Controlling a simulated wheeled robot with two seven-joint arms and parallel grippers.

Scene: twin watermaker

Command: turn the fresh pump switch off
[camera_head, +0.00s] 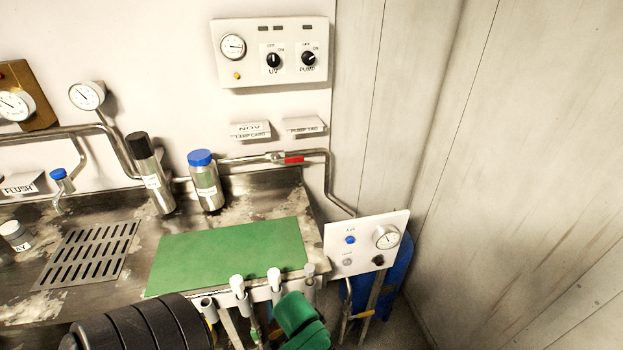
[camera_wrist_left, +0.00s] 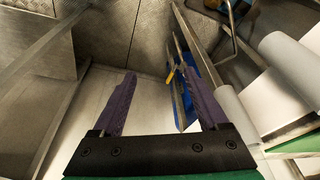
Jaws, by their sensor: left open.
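A white control panel (camera_head: 270,88) is on the back wall in the head view. Its right black knob, labelled PUMP (camera_head: 309,59), has OFF and ON marks above it, and its pointer seems to lean up and right towards ON. Whether this is the fresh pump switch, I cannot read. My left gripper (camera_wrist_left: 160,80) shows in the left wrist view with purple fingers spread apart, open and empty. It faces down to the floor, away from the panel. In the head view only green and black parts of an arm show at the bottom. My right gripper is not in view.
A UV knob (camera_head: 273,60) sits left of the PUMP knob. A steel counter (camera_head: 240,222) holds a green mat (camera_head: 230,255), a black-capped cylinder (camera_head: 150,175) and a blue-capped one (camera_head: 206,182). A lower AUX panel (camera_head: 362,262) stands right. White-capped posts (camera_head: 238,284) line the counter's front.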

